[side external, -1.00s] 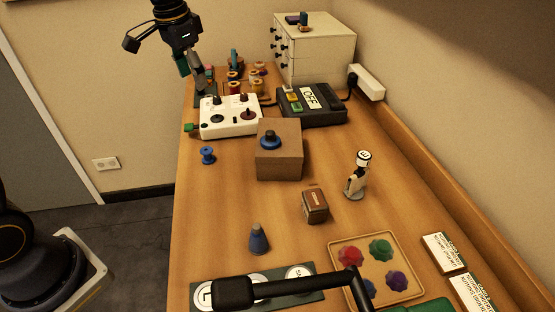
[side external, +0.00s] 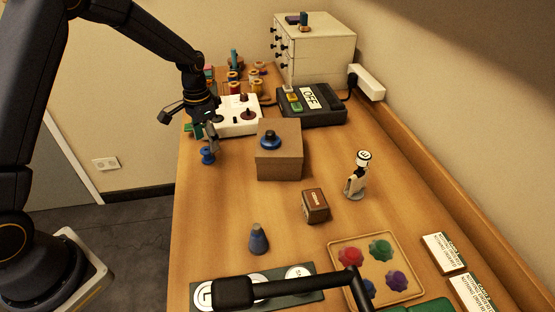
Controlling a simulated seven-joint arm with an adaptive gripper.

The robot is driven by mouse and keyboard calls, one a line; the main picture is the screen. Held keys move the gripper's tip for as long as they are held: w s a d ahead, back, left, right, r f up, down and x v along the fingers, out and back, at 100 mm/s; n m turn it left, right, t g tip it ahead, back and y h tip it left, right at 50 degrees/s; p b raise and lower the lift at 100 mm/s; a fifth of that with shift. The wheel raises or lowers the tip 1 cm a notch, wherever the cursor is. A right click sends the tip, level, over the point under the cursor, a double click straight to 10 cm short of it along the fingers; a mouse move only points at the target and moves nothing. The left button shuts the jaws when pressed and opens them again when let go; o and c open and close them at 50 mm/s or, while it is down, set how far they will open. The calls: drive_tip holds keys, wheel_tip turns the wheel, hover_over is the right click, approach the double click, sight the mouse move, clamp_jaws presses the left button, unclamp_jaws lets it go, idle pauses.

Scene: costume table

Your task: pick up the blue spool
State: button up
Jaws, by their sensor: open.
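The blue spool (side external: 207,156) stands upright on the table near its left edge, in front of the white control box. My gripper (side external: 209,143) is open and points down right at the spool, with its fingers at or just above the spool's top. The fingers partly cover the upper part of the spool. I cannot tell whether they touch it or sit around it.
A brown block (side external: 280,165) with a blue knob stands to the right of my gripper. The white control box (side external: 240,128) is just behind. A blue-grey cone (side external: 258,240) and a small brown box (side external: 314,205) stand nearer the camera. Table (side external: 215,205) in front of the spool is clear.

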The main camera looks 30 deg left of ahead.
sight(206, 150)
drive_tip(key=f, duration=0.5)
drive_tip(key=shift+s+a, duration=0.2)
drive_tip(key=c, duration=0.9)
